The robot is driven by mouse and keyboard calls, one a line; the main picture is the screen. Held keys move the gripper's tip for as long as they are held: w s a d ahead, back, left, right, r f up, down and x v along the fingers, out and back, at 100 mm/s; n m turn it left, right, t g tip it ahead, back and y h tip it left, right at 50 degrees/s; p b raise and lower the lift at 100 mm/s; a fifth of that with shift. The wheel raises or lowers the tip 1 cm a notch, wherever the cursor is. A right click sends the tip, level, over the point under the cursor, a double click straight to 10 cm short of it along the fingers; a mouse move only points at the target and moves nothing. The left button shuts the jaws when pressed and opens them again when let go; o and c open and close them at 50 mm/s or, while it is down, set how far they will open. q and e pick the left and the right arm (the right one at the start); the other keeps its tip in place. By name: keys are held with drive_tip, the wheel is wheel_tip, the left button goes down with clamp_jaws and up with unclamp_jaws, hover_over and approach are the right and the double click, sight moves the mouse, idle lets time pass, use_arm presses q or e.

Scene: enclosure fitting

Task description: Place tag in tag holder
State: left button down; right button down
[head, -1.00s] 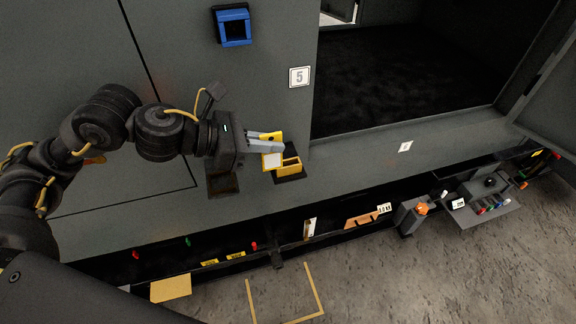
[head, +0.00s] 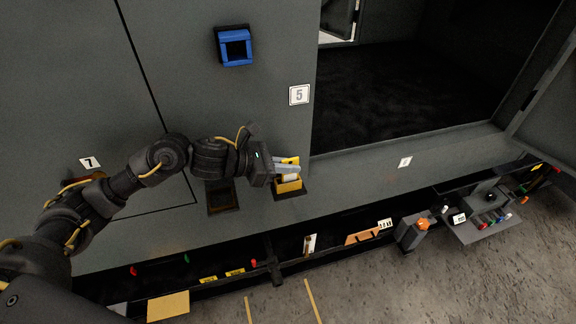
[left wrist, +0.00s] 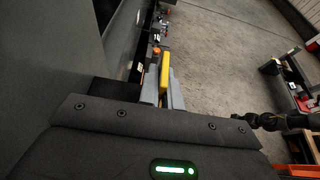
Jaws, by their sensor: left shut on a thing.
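My left gripper (head: 285,170) is shut on the yellow tag (head: 291,160). The tag's upper edge shows above the grey fingers in the head view, and its yellow edge stands between the fingers in the left wrist view (left wrist: 165,73). The yellow tag holder (head: 289,187) is a small open-topped box on a dark base on the grey ledge. The gripper and tag are right over the holder's opening. The fingers hide the tag's lower part, so I cannot tell whether it is inside or just above. My right gripper cannot be made out.
A trough with several small parts runs below the ledge. The ledge to the right is mostly clear.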

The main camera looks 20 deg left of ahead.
use_arm(q)
drive_tip(key=shift+f, duration=0.25)
drive_tip(key=c, duration=1.6)
unclamp_jaws()
